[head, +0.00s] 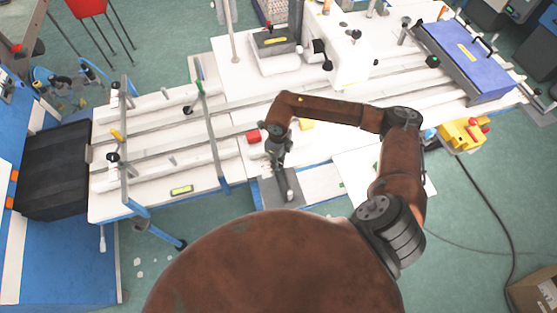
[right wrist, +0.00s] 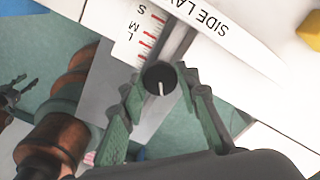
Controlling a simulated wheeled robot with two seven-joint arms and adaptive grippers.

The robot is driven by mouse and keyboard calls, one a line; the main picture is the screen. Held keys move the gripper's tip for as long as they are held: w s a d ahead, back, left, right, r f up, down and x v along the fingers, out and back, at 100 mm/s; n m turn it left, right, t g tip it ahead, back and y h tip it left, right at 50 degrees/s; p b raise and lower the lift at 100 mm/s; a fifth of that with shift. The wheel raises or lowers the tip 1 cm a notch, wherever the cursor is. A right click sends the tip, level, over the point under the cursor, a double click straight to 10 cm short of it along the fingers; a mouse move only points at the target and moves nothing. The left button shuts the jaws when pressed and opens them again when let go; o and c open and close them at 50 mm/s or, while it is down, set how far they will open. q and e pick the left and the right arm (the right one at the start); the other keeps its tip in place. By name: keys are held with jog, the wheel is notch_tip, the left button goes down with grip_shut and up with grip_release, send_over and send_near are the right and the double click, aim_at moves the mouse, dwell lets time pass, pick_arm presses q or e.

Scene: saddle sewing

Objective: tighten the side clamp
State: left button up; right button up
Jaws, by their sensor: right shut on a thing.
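The side clamp shows in the right wrist view as a round black knob (right wrist: 160,78) with a white line on its top. It sits at the end of a grey bar, by a white scale (right wrist: 141,38) marked S, M and L. My right gripper (right wrist: 160,92) is shut on the knob, with a green-padded finger on each side. In the head view my right gripper (head: 279,160) points down at the table's front edge, near a grey plate (head: 268,193). The knob is too small to make out there. My left gripper is not seen in the head view.
A white plate (right wrist: 230,40) lettered "SIDE LAY" lies just beyond the knob. A blue box (head: 465,65) stands at the right. Rails (head: 165,125) run along the left of the table.

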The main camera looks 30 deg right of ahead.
jog(key=m+b, duration=0.1)
jog(key=m, duration=0.1)
jog(key=shift+m, duration=0.4)
jog(key=shift+m+b, duration=0.45)
jog(key=shift+m, duration=1.35)
jog(key=o, duration=1.2)
jog(key=shift+c, duration=0.2)
